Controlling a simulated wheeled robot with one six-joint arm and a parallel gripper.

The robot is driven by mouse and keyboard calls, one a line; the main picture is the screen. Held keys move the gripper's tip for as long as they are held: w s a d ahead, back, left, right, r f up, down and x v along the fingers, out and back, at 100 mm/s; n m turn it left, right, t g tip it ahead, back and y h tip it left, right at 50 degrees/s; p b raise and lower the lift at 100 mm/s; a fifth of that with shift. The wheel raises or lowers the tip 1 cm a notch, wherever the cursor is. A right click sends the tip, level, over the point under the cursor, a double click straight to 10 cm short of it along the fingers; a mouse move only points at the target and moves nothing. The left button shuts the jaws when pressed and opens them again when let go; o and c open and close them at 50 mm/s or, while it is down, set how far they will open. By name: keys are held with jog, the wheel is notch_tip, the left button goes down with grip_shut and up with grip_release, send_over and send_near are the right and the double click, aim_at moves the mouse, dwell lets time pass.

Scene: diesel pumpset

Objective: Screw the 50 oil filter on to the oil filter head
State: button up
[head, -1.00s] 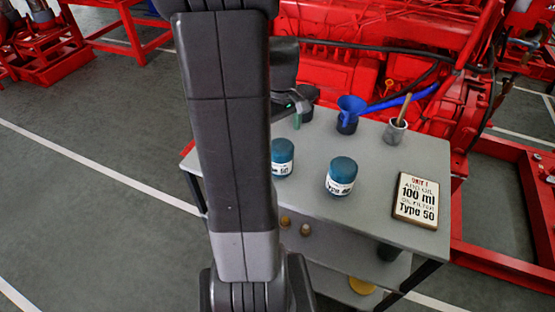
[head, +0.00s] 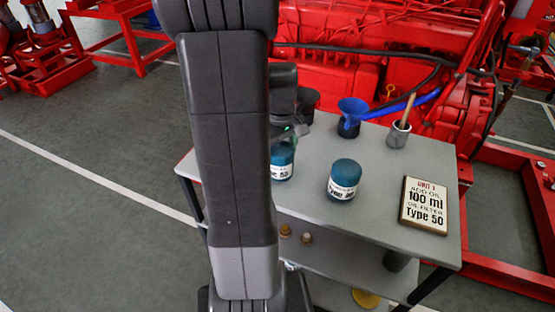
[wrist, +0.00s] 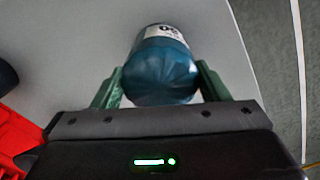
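The 50 oil filter (head: 282,166) is a blue canister with a white label, upright on the grey table. My arm covers its left part in the head view. My gripper (head: 290,133) is at its top. In the wrist view the filter (wrist: 163,68) shows its blue domed end between the two green fingers of my gripper (wrist: 160,83). The fingers are spread on either side, with no clear grip on it. A second blue filter (head: 343,179) stands to the right; its label is hard to read. I cannot make out the oil filter head.
On the table (head: 312,205) are a blue funnel (head: 350,112), a grey cup with a stick (head: 398,134) and a sign (head: 424,204) reading "100 ml" and "Type 50". The red engine (head: 335,75) stands behind. Small brown items (head: 306,239) sit on the lower shelf.

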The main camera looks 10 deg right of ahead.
jog(key=c, duration=0.4)
jog(key=shift+r+p, duration=1.35)
jog(key=shift+r, duration=0.2)
